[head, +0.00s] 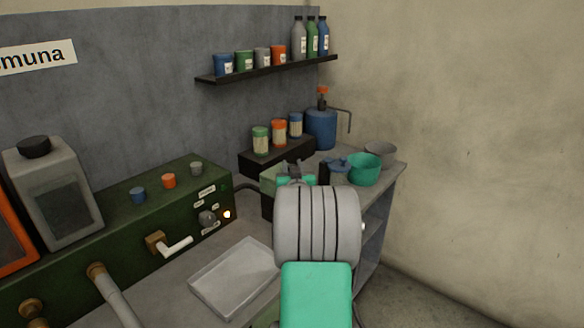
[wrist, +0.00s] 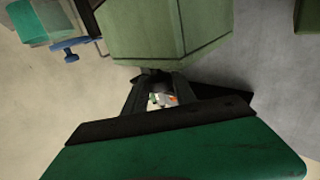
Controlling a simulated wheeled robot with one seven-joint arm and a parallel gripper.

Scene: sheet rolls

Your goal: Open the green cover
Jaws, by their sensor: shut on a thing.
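The pale green cover (wrist: 165,30) fills the top middle of the wrist view as a box-like shape with bevelled edges. In the head view a part of it (head: 270,174) shows just left of my arm, above a dark base on the bench. My gripper (wrist: 156,82) is at the cover's near edge, its two dark fingers drawn together on a small dark part there, seemingly its handle. The exact grip is shadowed. In the head view my own arm hides most of the gripper and cover. The cover looks closed, but I cannot be sure.
A green bowl (head: 364,169) and a grey bowl (head: 381,153) stand right of the cover. A blue canister (head: 321,128) and a dark stand (head: 276,156) with several small jars are behind. A clear tray (head: 232,278) and a green control panel (head: 130,235) lie left.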

